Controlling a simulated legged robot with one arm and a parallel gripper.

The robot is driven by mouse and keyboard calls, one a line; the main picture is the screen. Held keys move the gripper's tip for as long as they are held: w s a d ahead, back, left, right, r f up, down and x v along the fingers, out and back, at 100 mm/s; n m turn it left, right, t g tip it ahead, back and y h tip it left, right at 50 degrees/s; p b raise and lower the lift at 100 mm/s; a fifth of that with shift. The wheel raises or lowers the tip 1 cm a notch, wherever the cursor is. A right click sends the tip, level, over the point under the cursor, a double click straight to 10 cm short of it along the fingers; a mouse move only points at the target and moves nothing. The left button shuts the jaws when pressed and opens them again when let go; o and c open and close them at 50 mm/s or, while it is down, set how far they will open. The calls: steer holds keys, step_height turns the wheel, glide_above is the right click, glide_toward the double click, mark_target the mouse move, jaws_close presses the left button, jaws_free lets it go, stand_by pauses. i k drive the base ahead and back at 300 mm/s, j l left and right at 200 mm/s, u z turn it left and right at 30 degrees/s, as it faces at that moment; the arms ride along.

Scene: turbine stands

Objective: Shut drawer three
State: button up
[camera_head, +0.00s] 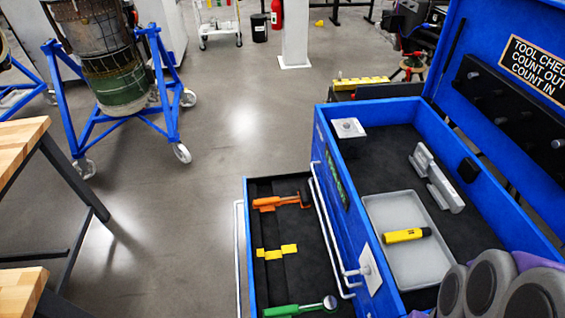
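A blue tool chest (330,150) stands at the right with its lid raised. One drawer (248,228) is pulled out from its left-facing front. A white bar handle (239,260) runs along the drawer's outer edge. On its dark liner lie an orange tool (272,203), a yellow piece (274,252) and a green-handled tool (290,310). I cannot read a number on this drawer. Its near end is cut off by the picture's bottom edge.
The open top holds a grey tray (385,215) with a yellow tool (404,236) and a grey metal part (437,178). Wooden tables (20,145) stand at the left. A blue wheeled turbine stand (165,85) is beyond. The grey floor left of the drawer is clear.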

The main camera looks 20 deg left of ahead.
mark_target(288, 258)
steer(key=k+j+u, duration=0.2)
steer(key=j, duration=0.35)
steer(key=j+u, duration=0.2)
steer(key=j, duration=0.3)
steer(key=k+j+u, duration=0.2)
steer(key=j, duration=0.4)
steer(key=i+l, duration=0.05)
